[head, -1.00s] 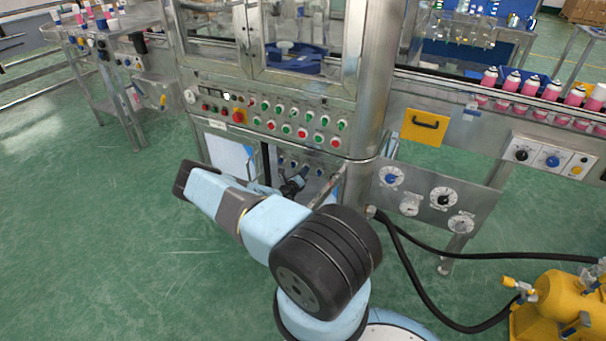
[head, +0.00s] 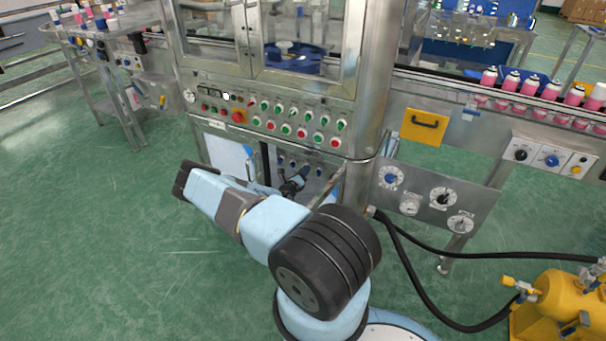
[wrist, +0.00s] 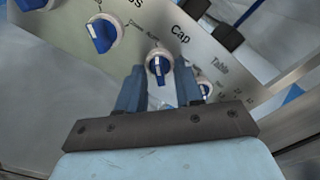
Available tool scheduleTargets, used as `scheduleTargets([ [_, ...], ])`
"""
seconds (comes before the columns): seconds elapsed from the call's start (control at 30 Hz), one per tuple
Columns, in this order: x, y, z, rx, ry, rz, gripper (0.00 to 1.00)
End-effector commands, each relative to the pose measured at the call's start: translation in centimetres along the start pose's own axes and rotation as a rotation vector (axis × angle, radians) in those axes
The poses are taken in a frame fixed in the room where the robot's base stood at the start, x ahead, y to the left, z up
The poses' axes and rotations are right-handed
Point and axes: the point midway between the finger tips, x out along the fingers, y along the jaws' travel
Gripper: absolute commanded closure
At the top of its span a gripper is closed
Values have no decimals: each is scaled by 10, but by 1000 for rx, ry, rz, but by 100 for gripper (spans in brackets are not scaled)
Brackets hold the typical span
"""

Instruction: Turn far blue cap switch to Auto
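The blue cap switch (wrist: 159,65) has a white pointer line and sits on a grey panel beside the printed word "Cap". In the wrist view it appears between the two fingertips of my gripper (wrist: 158,76). The fingers are apart, one on each side of the knob in the picture; I cannot tell whether they touch it. In the head view my gripper (head: 297,183) is at the lower panel under the machine, and hides part of the switch row.
Another blue switch (wrist: 101,34) is to the left on the same panel, and one by the word "Table" (wrist: 205,90) is close to the right finger. A metal post (head: 335,187) stands right of the gripper. The button panel (head: 255,120) is above.

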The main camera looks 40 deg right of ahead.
Motion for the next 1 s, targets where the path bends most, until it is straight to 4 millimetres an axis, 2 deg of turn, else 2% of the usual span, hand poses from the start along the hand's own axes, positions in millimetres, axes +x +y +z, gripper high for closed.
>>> scheduleTargets([
  [0.13,-6,0,0,0,0,1,65],
  [0.23,-18,1,1,0,-1,1,65],
  [0.7,-107,1,-1,-1,0,2,65],
  [0.83,-124,1,-1,-1,-1,1,65],
  [1.0,-136,0,-2,-1,1,0,65],
])
